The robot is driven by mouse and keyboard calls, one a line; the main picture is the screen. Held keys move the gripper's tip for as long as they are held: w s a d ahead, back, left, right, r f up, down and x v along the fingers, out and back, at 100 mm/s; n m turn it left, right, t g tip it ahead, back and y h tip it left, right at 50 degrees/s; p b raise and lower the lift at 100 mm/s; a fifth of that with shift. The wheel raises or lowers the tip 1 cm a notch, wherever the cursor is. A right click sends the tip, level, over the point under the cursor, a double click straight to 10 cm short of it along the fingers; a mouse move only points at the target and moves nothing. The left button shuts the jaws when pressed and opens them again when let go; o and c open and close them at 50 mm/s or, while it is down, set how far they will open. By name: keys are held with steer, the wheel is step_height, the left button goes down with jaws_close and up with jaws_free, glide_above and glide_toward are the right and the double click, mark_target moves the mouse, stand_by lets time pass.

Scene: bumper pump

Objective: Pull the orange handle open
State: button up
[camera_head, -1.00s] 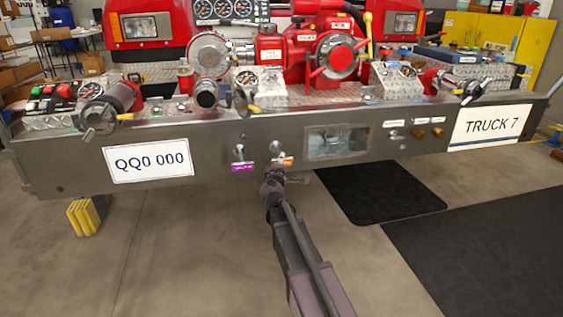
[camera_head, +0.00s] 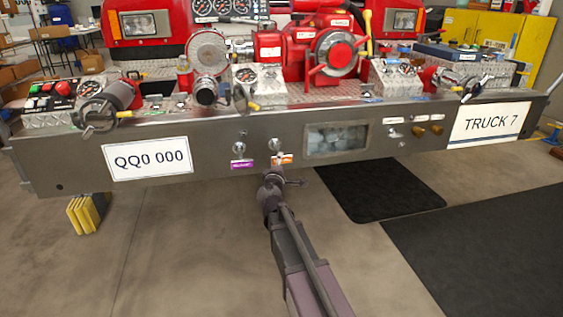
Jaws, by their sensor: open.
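The orange-labelled handle is a small metal pull knob (camera_head: 274,145) on the front face of the truck bumper, just above an orange label (camera_head: 284,159). My gripper (camera_head: 274,175) is at the end of my arm, just below the orange label in the picture. It is small and dark here, and the gap between its fingers is hard to make out. No object shows in it. I cannot tell whether it touches the handle or stands in front of the bumper. The handle still looks close to the panel.
A similar knob (camera_head: 239,149) with a purple label (camera_head: 243,165) sits just left. A recessed window (camera_head: 336,138) and brass knobs (camera_head: 427,131) are to the right. The steel bumper (camera_head: 70,160) spans the view, with pump fittings on top. The floor (camera_head: 170,260) in front is clear.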

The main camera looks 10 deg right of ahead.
steer(key=v, duration=0.9)
steer(key=shift+s, duration=0.15)
steer(key=s+d+f+m+g+p, duration=0.5)
steer(key=s+d+f+m+g, duration=0.25)
steer(key=s+m+g, duration=0.25)
steer(key=s+a+m+g+y+p, duration=0.3)
steer(key=s+a+g+y+p, duration=0.3)
steer(key=s, duration=0.6)
step_height(320, 180, up, 36)
steer(key=y+p, duration=0.1)
steer(key=p, duration=3.5)
steer(key=shift+a+g, duration=0.3)
steer(key=shift+a, duration=0.15)
steer(key=shift+s, duration=0.1)
